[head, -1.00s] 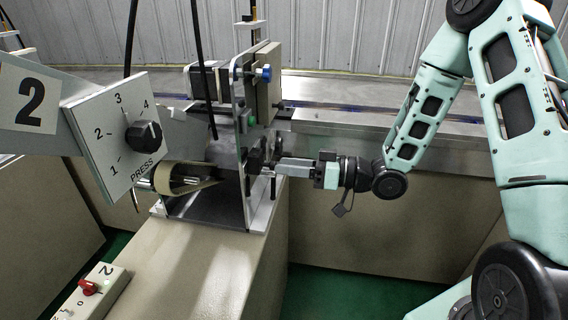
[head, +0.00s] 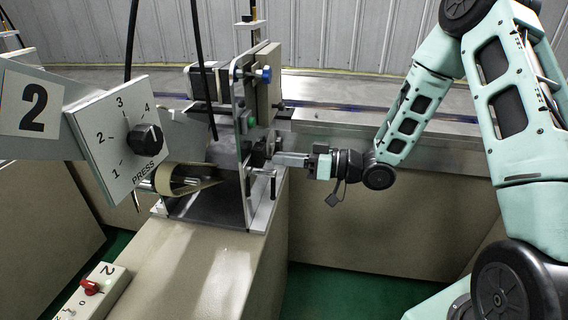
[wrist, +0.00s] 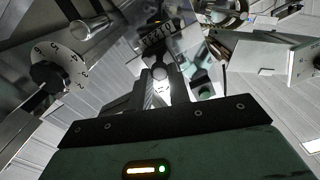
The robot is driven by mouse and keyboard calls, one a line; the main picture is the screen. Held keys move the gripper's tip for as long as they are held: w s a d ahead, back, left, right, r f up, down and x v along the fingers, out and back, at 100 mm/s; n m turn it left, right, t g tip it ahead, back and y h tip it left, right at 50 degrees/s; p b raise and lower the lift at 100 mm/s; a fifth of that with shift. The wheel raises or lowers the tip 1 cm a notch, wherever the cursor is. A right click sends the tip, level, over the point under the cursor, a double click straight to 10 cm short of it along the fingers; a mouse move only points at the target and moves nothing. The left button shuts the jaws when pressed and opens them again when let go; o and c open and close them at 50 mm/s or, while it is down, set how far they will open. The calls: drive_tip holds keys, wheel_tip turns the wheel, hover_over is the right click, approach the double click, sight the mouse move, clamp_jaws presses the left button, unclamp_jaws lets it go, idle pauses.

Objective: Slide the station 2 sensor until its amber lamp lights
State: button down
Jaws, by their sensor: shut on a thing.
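The station 2 machine stands at centre left in the head view, with an upright metal plate (head: 239,150). My gripper (head: 270,158) reaches in from the right at the plate's lower part. It is shut on a small part that I take for the sensor; the fingers and its small size hide most of it. I cannot make out an amber lamp lit on the sensor. The amber bar in the wrist view is on my own wrist.
A dial panel marked PRESS (head: 118,140) and a 2 sign (head: 32,103) stand left. A blue knob (head: 263,74) and a green button (head: 251,121) sit above my gripper. A switch box with a red knob (head: 90,287) is lower left. A numbered dial (wrist: 60,69) shows in the wrist view.

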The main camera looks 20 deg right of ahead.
drive_tip(key=shift+w+d, duration=0.4)
drive_tip(key=shift+w, duration=0.2)
drive_tip(key=c, duration=1.3)
unclamp_jaws()
drive_tip(key=b+v, duration=0.1)
drive_tip(key=v, duration=1.6)
drive_tip(key=shift+d+b, duration=0.2)
drive_tip(key=shift+b, duration=0.15)
drive_tip(key=shift+s, duration=0.15)
